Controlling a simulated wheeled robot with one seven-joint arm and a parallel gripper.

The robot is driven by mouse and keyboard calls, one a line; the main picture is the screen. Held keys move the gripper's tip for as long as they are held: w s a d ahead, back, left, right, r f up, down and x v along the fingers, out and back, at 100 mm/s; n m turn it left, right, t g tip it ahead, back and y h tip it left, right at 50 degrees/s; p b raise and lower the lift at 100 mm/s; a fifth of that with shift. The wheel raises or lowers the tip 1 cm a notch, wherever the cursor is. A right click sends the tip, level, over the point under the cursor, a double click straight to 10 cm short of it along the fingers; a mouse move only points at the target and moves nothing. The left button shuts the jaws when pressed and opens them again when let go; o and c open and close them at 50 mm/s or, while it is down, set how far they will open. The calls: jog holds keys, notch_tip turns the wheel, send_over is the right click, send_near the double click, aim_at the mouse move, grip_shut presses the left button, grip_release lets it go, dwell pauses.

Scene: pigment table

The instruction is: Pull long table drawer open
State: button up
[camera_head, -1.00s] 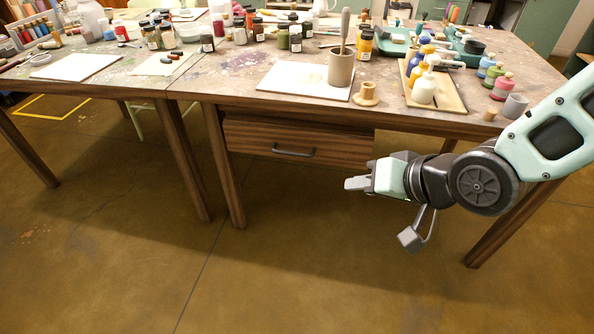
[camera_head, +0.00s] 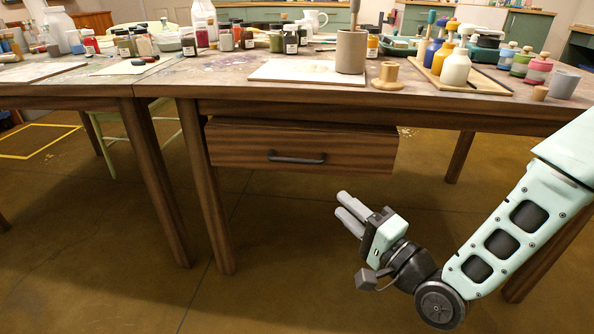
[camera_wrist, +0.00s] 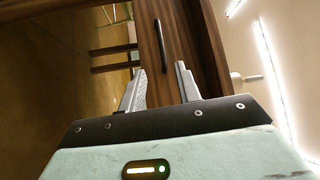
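The wooden table drawer (camera_head: 350,150) hangs under the tabletop, with a dark horizontal bar handle (camera_head: 297,157) on its front. It looks shut. My gripper (camera_head: 347,208) is below and to the right of the handle, with its fingers pointing up and left. The fingers are apart with nothing between them. In the wrist view, the drawer front (camera_wrist: 178,40) appears upright ahead, and the handle (camera_wrist: 161,42) lies beyond and between the two open fingertips (camera_wrist: 160,70), not touching them.
The long table (camera_head: 230,82) carries jars, a white sheet (camera_head: 290,72), a brown cup (camera_head: 351,52) and a wooden tray (camera_head: 490,86) with bottles. Table legs (camera_head: 208,190) stand left of the drawer. The floor (camera_head: 270,260) before the drawer is clear.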

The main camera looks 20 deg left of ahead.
aim_at(294, 162)
jog(key=b+x, duration=0.4)
jog(key=x, duration=1.2)
jog(key=shift+w+a+b, duration=0.1)
jog(key=shift+b, duration=0.2)
grip_shut()
